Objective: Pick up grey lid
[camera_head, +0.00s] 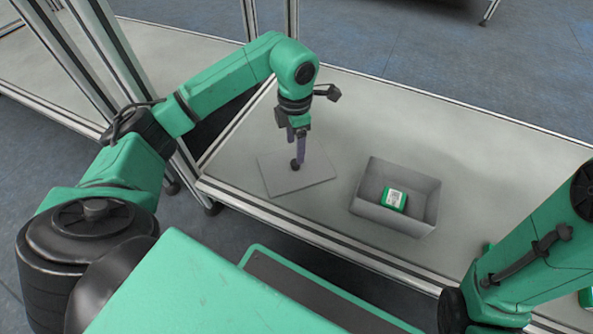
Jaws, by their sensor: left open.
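The grey lid (283,184) lies flat on the table, left of the grey box. My left gripper (297,164) points down over the middle of the lid with its fingers open. Its fingertips are at or just above the lid's surface; I cannot tell whether they touch it. The gripper hides a small part of the lid. My right arm comes in at the lower right, and its gripper is outside the picture.
An open grey box (391,221) stands right of the lid, with a small green and white labelled item (393,199) inside. The light table (440,140) is clear behind them. Its metal front edge (320,243) runs close in front of the lid and box.

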